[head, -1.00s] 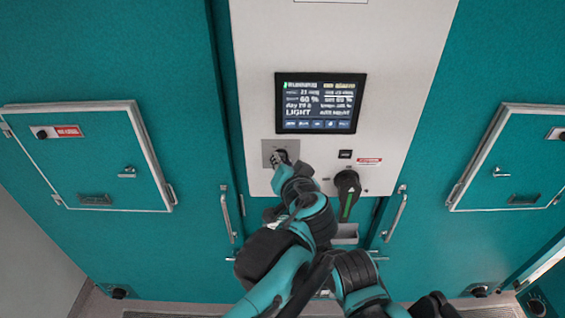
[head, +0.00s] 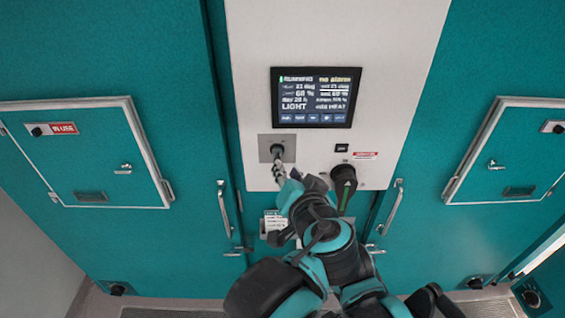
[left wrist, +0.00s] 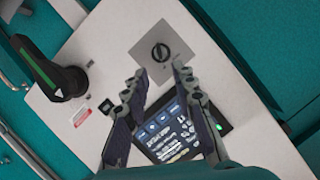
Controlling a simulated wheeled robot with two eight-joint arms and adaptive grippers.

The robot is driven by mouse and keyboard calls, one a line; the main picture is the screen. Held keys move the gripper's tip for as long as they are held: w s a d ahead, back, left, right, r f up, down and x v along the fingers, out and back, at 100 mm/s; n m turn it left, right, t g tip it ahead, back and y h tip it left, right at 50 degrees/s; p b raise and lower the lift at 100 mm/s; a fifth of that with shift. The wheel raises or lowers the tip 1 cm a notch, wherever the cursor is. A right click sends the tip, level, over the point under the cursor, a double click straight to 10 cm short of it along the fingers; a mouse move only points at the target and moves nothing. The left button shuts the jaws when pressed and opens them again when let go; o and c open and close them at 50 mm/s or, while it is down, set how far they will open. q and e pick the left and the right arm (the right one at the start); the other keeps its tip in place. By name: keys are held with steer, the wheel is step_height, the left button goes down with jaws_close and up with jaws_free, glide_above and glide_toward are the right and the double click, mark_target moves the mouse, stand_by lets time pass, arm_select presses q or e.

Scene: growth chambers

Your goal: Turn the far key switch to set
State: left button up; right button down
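The key switch (head: 277,149) is a dark round lock on a square grey plate (head: 264,141), below the screen on the white panel. In the left wrist view the key switch (left wrist: 160,53) shows a dark ring with a bar across its middle; I cannot read any position marks. My left gripper (head: 279,165) is just below and in front of it in the head view. In the left wrist view the left gripper's (left wrist: 158,75) two fingers are apart and empty, with the switch beyond their tips. My right gripper cannot be made out.
A black rotary handle (head: 344,181) with a green stripe sits right of the switch, close to my left arm. The lit screen (head: 316,97) is above. Teal doors with bar handles (head: 224,209) and hatches (head: 85,152) flank the panel.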

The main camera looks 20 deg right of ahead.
arm_select(q)
steer(key=shift+v, duration=1.35)
steer(key=shift+f, duration=0.1)
steer(key=w+a+f+n+g+y+b, duration=0.1)
steer(key=a+f+n+g+b, duration=0.1)
steer(key=a+f+b, duration=0.75)
steer(key=w+a+f+n+g+y+b, duration=0.1)
steer(key=a+f+g+y+b, duration=0.3)
steer(key=a+f, duration=0.9)
steer(key=s+a+f+n+h+b, duration=0.1)
steer(key=s+a+f+b, duration=0.1)
steer(key=f+b, duration=0.3)
steer(key=s+a+f+n+h+b, duration=0.1)
steer(key=f+b, duration=0.5)
steer(key=f, duration=0.8)
steer(key=s+a+f+n+g+h+b, duration=0.1)
steer(key=s+a+f+n+h+b, duration=0.1)
steer(key=s+a+f+b, duration=0.2)
steer(key=a+f+b, duration=0.1)
steer(key=a+f, duration=0.2)
steer(key=f, duration=0.3)
steer(key=shift+s+b, duration=0.2)
steer(key=shift+b, duration=0.15)
